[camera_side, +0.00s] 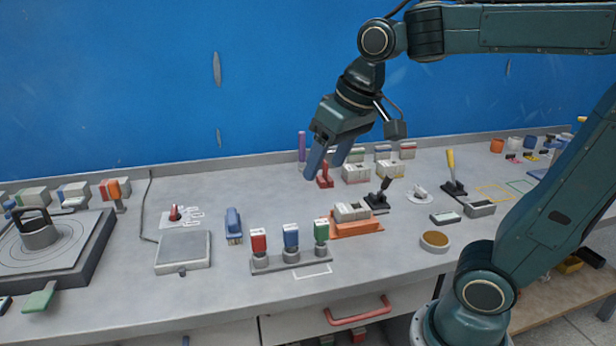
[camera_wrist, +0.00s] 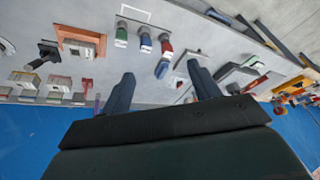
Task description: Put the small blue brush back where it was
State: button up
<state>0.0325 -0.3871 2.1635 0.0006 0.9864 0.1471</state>
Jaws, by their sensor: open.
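A small blue brush (camera_side: 233,225) stands bristles down on the grey bench, left of a rack (camera_side: 290,262). My gripper (camera_side: 323,167) is open and empty, above the back of the bench. Its two blue fingers also show in the wrist view, well apart (camera_wrist: 163,82).
A white outline (camera_side: 312,272) on the bench beside the rack is empty. A grey plate (camera_side: 183,252) lies left of the brush. An orange tray (camera_side: 356,228) with grey blocks stands right of the rack. Several blocks line the back wall.

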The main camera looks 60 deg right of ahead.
jog(key=s+f+n+t, duration=0.1)
jog(key=s+f, duration=0.3)
jog(key=s, duration=0.5)
jog(key=shift+s+a+f+n, duration=0.25)
jog(key=shift+s+a+n, duration=0.1)
jog(key=shift+a+n, duration=0.15)
jog(key=shift+o, duration=0.4)
